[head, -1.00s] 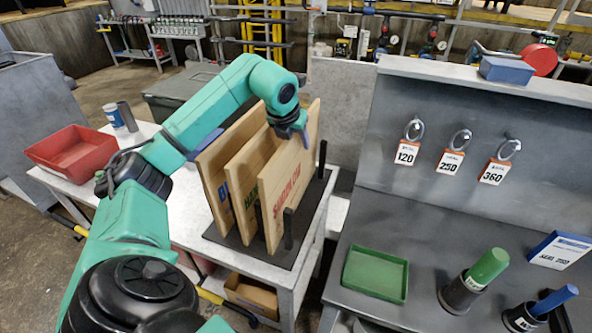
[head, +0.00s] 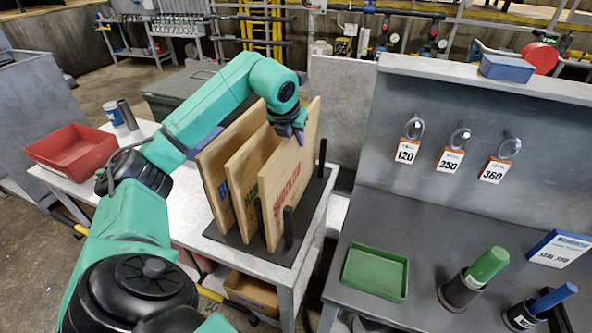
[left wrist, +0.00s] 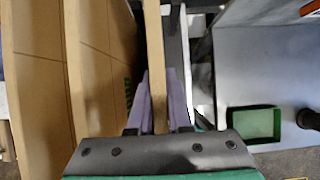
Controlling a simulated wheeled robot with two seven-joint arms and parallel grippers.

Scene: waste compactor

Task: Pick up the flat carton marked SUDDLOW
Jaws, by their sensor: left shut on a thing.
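The flat carton marked SUDDLOW (head: 288,185) stands upright on edge in a dark rack (head: 262,250), the rightmost of three flat cartons. Its red lettering faces the front. My left gripper (head: 291,132) is at its top edge. In the left wrist view, the purple fingers (left wrist: 157,100) lie one on each side of the carton's edge (left wrist: 154,50), shut on it. The carton's base appears to be still in the rack. My right gripper is not in view.
A carton with green lettering (head: 248,190) and one with blue lettering (head: 218,180) stand close to the left. Black posts (head: 288,228) rise at the rack's right side. A red tray (head: 72,150) is at left. A grey bench with a green tray (head: 376,272) is at right.

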